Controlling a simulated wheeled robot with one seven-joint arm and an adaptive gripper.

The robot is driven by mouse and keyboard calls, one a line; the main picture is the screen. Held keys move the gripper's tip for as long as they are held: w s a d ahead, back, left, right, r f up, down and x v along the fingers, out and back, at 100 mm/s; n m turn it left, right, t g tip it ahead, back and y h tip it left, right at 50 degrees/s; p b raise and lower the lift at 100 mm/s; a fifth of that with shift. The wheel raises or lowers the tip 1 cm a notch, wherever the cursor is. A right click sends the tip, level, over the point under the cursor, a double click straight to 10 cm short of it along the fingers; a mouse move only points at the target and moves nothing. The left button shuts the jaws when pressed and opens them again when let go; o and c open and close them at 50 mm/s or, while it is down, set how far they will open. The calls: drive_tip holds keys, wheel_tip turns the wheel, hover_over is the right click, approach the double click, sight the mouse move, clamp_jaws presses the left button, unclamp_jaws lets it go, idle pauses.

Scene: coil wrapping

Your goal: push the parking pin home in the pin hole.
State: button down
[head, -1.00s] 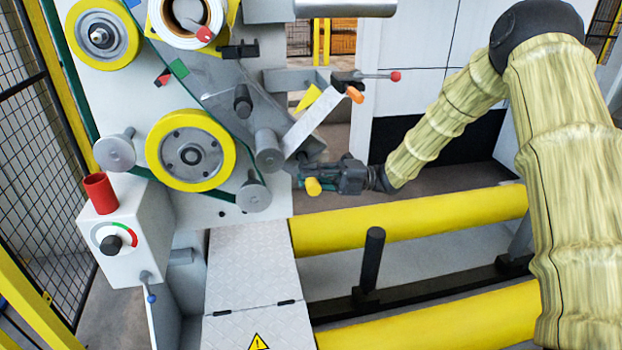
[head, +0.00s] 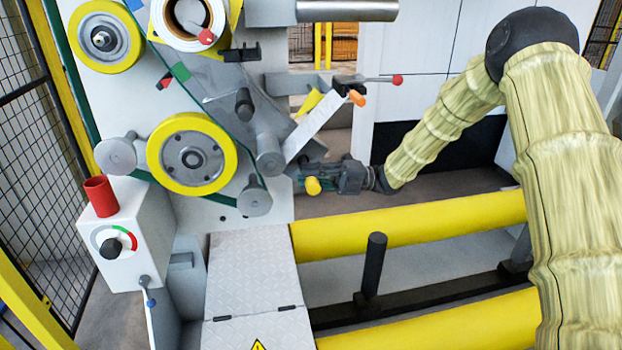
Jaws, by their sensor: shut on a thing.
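My gripper (head: 308,174) is at the lower right edge of the grey machine panel, reaching in from the right with its fingers pointing left. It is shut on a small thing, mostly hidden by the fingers. The pin's shaft and the pin hole are not visible, so how deep the pin sits cannot be seen.
A pale slanted bar (head: 312,128) and a grey roller (head: 269,155) are close above-left of my gripper. A lever with a red knob (head: 397,80) sticks out above. A yellow rail (head: 410,222) runs below. Open space lies right of the panel.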

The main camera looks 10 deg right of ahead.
sight(305, 161)
drive_tip(key=shift+w+b, duration=1.25)
drive_tip(key=shift+w, duration=1.7)
drive_tip(key=c, duration=1.3)
unclamp_jaws()
drive_tip(key=d+f, duration=0.2)
drive_tip(key=d, duration=1)
drive_tip(key=shift+a, duration=0.1)
drive_tip(key=shift+c, duration=0.4)
